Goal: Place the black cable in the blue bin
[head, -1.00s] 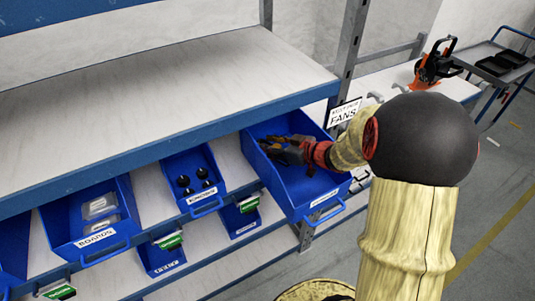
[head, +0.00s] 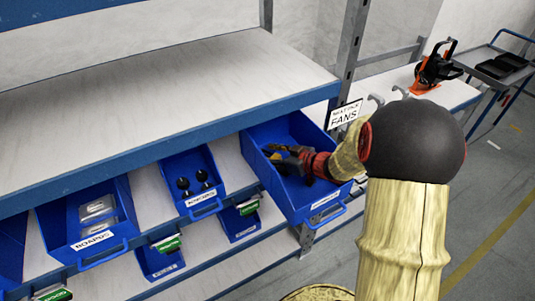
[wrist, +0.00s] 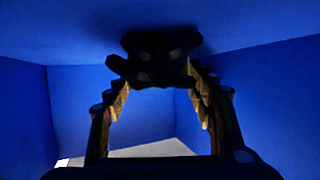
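A blue bin (head: 333,194) sticks out from under the shelf at the right; its front label is too small to read. My gripper (head: 276,155) is inside this bin, low between its walls. In the wrist view, a dark lumpy thing (wrist: 152,62), likely the black cable, lies at the fingertips against a blue surface with a dark shadow around it. The two fingers of my gripper (wrist: 158,82) stand apart, one on each side, with their tips near it. I cannot tell whether they press on it. The cable is not distinct in the head view.
A blue bin of black knobs (head: 207,206) and a boards bin (head: 123,246) stand to the left, with smaller bins below. The shelf board (head: 180,90) overhangs the bins. A FANS sign (head: 344,115) stands by the post. An orange-and-black device (head: 432,70) sits behind.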

